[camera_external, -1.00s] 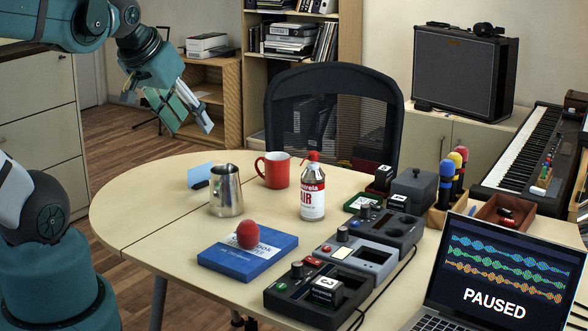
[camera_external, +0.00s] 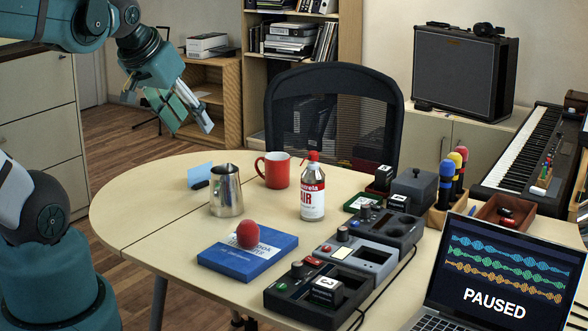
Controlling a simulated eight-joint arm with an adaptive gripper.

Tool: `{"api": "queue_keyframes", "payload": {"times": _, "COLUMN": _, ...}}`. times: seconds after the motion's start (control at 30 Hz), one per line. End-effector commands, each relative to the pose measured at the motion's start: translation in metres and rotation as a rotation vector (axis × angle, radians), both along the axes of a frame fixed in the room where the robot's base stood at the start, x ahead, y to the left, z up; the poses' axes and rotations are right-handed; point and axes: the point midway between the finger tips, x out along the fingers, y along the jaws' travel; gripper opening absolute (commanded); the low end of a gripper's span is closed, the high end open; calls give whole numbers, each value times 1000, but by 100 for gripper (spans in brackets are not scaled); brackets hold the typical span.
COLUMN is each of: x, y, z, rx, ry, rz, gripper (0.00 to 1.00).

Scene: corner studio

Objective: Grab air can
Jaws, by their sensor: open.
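The air can (camera_external: 312,199) is a white bottle-shaped can with a red band, red lettering and a red spray top. It stands upright on the wooden table (camera_external: 150,215), right of the red mug. My gripper (camera_external: 190,128) is open and empty, up at the upper left beyond the table's far left edge. It is well apart from the can, above and to its left, with its fingers pointing down and right.
A red mug (camera_external: 274,170) and a steel pitcher (camera_external: 226,191) stand left of the can. A blue book (camera_external: 247,256) with a red foam ball (camera_external: 247,234) lies in front. Pedal units (camera_external: 318,292), a laptop (camera_external: 500,275) and a black chair (camera_external: 333,110) surround the right and back. The table's left is clear.

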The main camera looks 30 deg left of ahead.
Motion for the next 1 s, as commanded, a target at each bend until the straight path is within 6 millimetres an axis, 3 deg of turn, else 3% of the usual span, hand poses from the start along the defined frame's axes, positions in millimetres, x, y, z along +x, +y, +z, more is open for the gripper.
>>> {"api": "queue_keyframes", "payload": {"times": 0.3, "x": 0, "y": 0, "z": 0, "rx": 0, "ry": 0, "rz": 0, "gripper": 46}}
{"api": "queue_keyframes", "payload": {"times": 0.4, "x": 0, "y": 0, "z": 0, "rx": 0, "ry": 0, "rz": 0, "gripper": 56}}
{"api": "queue_keyframes", "payload": {"times": 0.77, "x": 1, "y": 0, "z": 0, "rx": 0, "ry": 0, "rz": 0, "gripper": 56}}
{"api": "queue_keyframes", "payload": {"times": 1.0, "x": 11, "y": -1, "z": 2, "rx": -1, "ry": 7, "rz": -1, "gripper": 56}}
